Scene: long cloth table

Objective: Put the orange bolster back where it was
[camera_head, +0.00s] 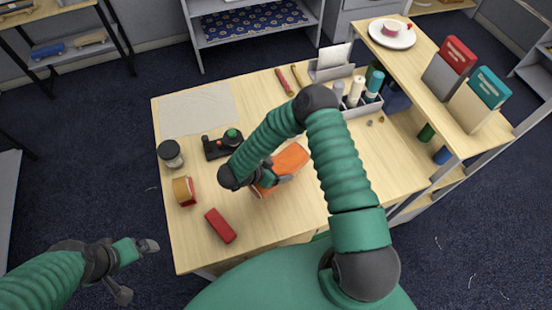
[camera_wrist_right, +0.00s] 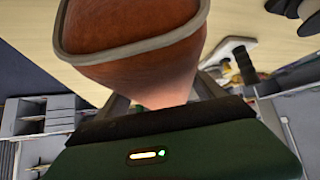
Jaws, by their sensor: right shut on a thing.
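The orange bolster (camera_head: 291,158) is over the middle of the wooden table (camera_head: 270,225), partly covered by my right gripper. My right gripper (camera_head: 275,178) is shut on it. In the right wrist view the bolster (camera_wrist_right: 135,60) fills the upper middle, orange-brown with a grey piped edge, right in front of the gripper. I cannot tell whether the bolster touches the tabletop. My left gripper (camera_head: 135,270) is open and empty, off the table's front left corner, over the floor.
A black device with a green knob (camera_head: 231,134), a jar (camera_head: 171,154), a tape roll (camera_head: 184,190) and a red block (camera_head: 220,226) stand left of the bolster. A pale mat (camera_head: 197,111) lies at the back left. A caddy with bottles (camera_head: 361,103) is at right, beside a raised shelf (camera_head: 428,75).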

